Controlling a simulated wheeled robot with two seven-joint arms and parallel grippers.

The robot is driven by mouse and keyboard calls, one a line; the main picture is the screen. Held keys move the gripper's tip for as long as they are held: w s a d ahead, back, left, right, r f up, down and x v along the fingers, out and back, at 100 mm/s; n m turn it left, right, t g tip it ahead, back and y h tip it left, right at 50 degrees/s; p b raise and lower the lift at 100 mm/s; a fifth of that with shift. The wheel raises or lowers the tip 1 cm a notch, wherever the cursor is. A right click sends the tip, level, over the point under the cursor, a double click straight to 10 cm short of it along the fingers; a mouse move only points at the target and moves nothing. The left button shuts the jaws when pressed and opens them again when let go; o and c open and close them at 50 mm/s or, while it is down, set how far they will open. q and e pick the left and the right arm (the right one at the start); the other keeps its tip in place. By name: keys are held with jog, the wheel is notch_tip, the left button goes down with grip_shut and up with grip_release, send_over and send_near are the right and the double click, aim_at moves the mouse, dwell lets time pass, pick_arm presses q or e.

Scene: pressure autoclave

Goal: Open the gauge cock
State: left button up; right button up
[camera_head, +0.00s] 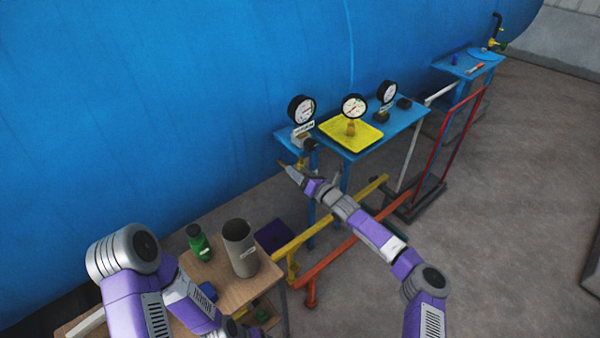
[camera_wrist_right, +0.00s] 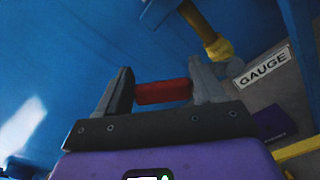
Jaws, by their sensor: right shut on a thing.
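The brass gauge cock (camera_wrist_right: 218,47) hangs under the blue shelf beside a plate marked GAUGE (camera_wrist_right: 263,67) in the right wrist view. A red bar (camera_wrist_right: 163,92), which looks like the cock's handle, lies crosswise between the fingers of my right gripper (camera_wrist_right: 163,95). The gripper is shut on it. In the head view my right gripper (camera_head: 288,171) is at the left end of the blue shelf, below a dial gauge (camera_head: 301,109), and it mostly hides the cock. My left arm is at the lower left; its gripper is out of the picture.
The blue shelf (camera_head: 394,128) carries a yellow tray (camera_head: 336,127) with a gauge in it and another gauge (camera_head: 387,92). A wooden table (camera_head: 215,272) holds a green bottle (camera_head: 199,243) and a grey cup (camera_head: 240,248). Yellow and orange rails (camera_head: 335,258) run below my right arm.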

jog(key=o, duration=1.2)
jog(key=shift+c, duration=0.2)
jog(key=p+v, duration=0.2)
jog(key=v, duration=0.5)
jog(key=shift+s, duration=0.2)
jog(key=shift+d, duration=0.15)
